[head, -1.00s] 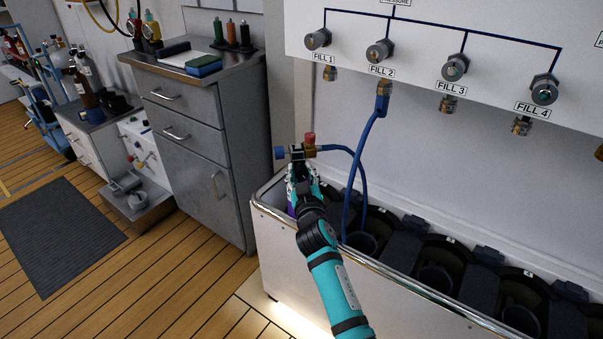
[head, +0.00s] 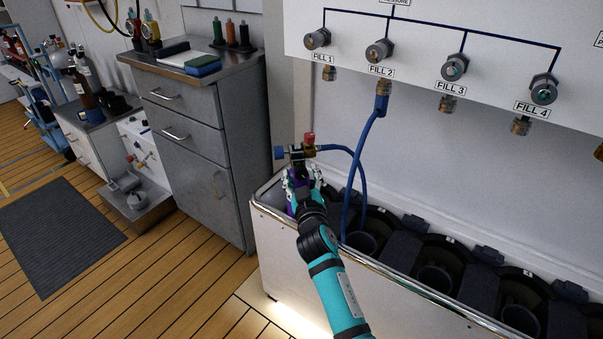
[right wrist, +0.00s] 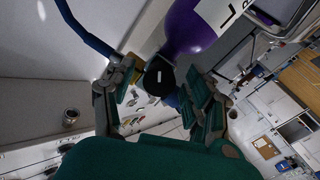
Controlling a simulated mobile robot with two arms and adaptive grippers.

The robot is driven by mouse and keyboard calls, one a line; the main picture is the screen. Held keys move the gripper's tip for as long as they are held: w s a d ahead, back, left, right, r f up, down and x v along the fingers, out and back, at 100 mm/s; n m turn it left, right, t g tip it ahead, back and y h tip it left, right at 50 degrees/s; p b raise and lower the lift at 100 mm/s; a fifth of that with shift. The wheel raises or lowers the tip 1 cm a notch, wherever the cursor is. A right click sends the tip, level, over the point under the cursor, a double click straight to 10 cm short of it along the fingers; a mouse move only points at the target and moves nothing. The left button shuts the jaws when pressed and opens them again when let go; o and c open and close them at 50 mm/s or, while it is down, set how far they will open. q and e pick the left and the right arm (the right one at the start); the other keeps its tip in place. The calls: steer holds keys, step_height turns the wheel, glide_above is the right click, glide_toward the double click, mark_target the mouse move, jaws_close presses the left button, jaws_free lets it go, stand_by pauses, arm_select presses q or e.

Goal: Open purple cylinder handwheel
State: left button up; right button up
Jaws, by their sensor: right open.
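The purple cylinder (head: 294,207) stands at the left end of the white trough, mostly hidden by my right arm. Its valve (head: 297,153) rises above the gripper, with a blue knob (head: 279,152) on the left and a red knob (head: 309,138) on top. In the right wrist view the cylinder's purple shoulder (right wrist: 190,32) is at the top, and a black round knob (right wrist: 158,77) with a white mark faces me. My right gripper (head: 303,175) is open just below the valve; its fingers (right wrist: 163,92) are on either side of the black knob. I cannot tell whether they touch it.
A blue hose (head: 357,170) runs from the valve to the FILL 2 port (head: 382,87) on the white panel (head: 440,25). The trough (head: 330,262) has several black empty holders to the right. A grey cabinet (head: 225,170) stands to the left.

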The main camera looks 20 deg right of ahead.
steer(key=s+a, duration=0.1)
steer(key=s, duration=0.5)
steer(key=shift+s+f, duration=0.1)
